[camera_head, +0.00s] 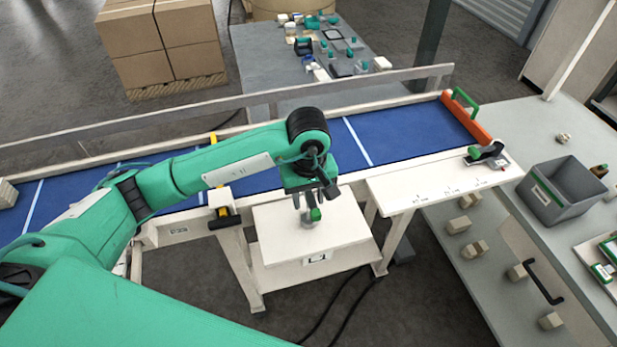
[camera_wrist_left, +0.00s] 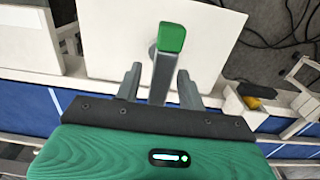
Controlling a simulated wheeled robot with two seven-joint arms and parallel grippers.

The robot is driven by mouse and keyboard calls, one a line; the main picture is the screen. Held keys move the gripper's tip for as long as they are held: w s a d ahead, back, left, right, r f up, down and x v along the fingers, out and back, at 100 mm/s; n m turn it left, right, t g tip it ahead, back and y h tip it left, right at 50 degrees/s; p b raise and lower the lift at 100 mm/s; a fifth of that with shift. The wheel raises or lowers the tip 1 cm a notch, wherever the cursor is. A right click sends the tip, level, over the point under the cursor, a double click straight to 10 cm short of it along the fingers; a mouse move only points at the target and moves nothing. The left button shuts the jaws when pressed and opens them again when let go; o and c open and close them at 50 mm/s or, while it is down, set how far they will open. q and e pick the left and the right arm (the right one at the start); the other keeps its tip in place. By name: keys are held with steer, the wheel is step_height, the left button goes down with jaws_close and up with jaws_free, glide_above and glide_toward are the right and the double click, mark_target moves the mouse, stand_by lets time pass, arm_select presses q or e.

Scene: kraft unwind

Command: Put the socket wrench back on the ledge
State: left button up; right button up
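A grey tool with a green end (camera_wrist_left: 172,38), which looks like the socket wrench, lies over the white panel (camera_wrist_left: 110,40) in the left wrist view. In the head view its green end (camera_head: 315,214) shows just below my left gripper (camera_head: 309,203). My left gripper (camera_wrist_left: 160,72) is open, its fingers on either side of the tool with narrow gaps. I cannot tell whether the tool touches the panel. A white ledge (camera_head: 425,188) with small printed marks runs along the conveyor's front, to the right of the gripper. My right gripper is not in view.
The blue conveyor (camera_head: 385,135) runs behind, with an orange end stop (camera_head: 466,117). A black and green device (camera_head: 487,155) sits at the ledge's right end. A grey bin (camera_head: 562,190) stands on the right table. A yellow and black part (camera_head: 222,208) projects left of the panel.

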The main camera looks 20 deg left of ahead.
arm_select(q)
step_height(320, 180, up, 8)
steer(key=b, duration=0.3)
steer(key=shift+b, duration=0.35)
steer(key=shift+r, duration=1.2)
steer(key=shift+s+f, duration=0.1)
